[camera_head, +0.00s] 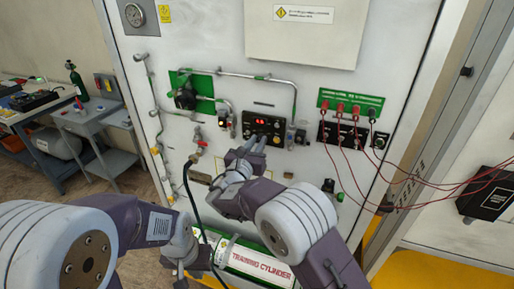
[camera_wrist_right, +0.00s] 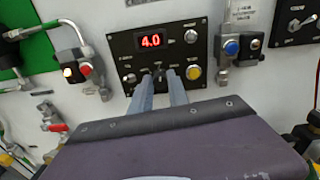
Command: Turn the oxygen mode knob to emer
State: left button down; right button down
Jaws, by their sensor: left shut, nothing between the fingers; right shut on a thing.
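The black control panel (camera_head: 262,123) with a red lit display is on the white cabinet front. In the right wrist view the panel (camera_wrist_right: 123,47) reads 4.0. My right gripper (camera_head: 252,143) reaches up to its lower edge. In the right wrist view its two fingers (camera_wrist_right: 159,76) are closed about a small dark knob (camera_wrist_right: 158,70) at the lower middle of the panel. The knob is mostly hidden by the fingertips, and its pointer and labels cannot be read. My left gripper (camera_head: 182,268) is low, in front of the cabinet, shut and empty, away from the panel.
A silver knob (camera_wrist_right: 191,36) and a yellow button (camera_wrist_right: 194,73) sit close to my right fingers. Valves with coloured buttons flank the panel. Red cables (camera_head: 340,150) hang at the right. A white training cylinder (camera_head: 255,265) lies below my right arm.

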jog(key=shift+d+f+m+b, duration=0.1)
jog(key=shift+m+b, duration=2.35)
jog(key=shift+b, duration=1.25)
jog(key=shift+f+m+b, duration=0.1)
jog(key=shift+m+b, duration=2.35)
jog(key=shift+b, duration=1.25)
jog(key=c, duration=1.6)
grip_release()
jog(key=o, duration=0.3)
jog(key=shift+o, duration=0.2)
jog(key=shift+w, duration=0.2)
jog(key=b+v, duration=0.1)
jog(key=v, duration=0.8)
